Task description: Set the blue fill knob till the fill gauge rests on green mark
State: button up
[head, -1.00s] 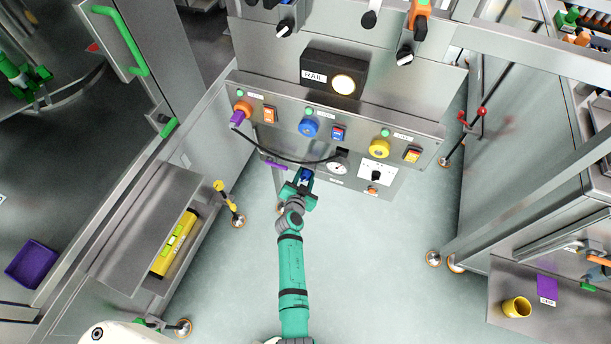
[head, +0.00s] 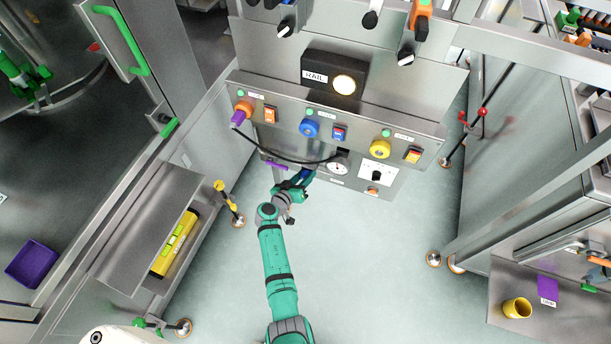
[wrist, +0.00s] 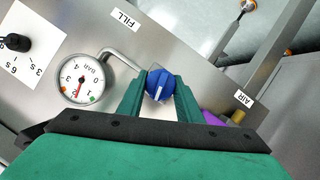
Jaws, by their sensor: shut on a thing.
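The blue fill knob (wrist: 160,86) sits between the two green fingers of my gripper (wrist: 160,92) in the wrist view, and the gripper is shut on it. A pale line runs across the knob's face. In the head view my gripper (head: 303,179) reaches the lower panel, and only a little blue of the knob (head: 308,173) shows. The round white fill gauge (wrist: 82,78), marked BAR, is left of the knob in the wrist view. Its needle points toward the lower part of the dial; the green mark is near the lower right rim. The exact gap is too small to tell.
A FILL label (wrist: 125,18) and an AIR label (wrist: 243,98) flank the knob. A black-pointer dial (wrist: 14,44) lies left of the gauge. A dark hose (head: 270,154) hangs just above my gripper. The floor (head: 370,270) is clear.

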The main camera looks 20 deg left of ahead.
jog(key=n+h, duration=0.2)
jog(key=n, duration=0.1)
jog(key=shift+a+t, duration=0.1)
jog(key=shift+t, duration=0.2)
jog(key=n+t+h, duration=0.1)
jog(key=n, duration=0.3)
jog(key=shift+h, duration=0.4)
jog(key=shift+n+t, duration=0.3)
jog(key=shift+n, duration=0.1)
jog(key=o, duration=1)
jog(key=shift+f, duration=0.1)
jog(key=shift+o, duration=0.2)
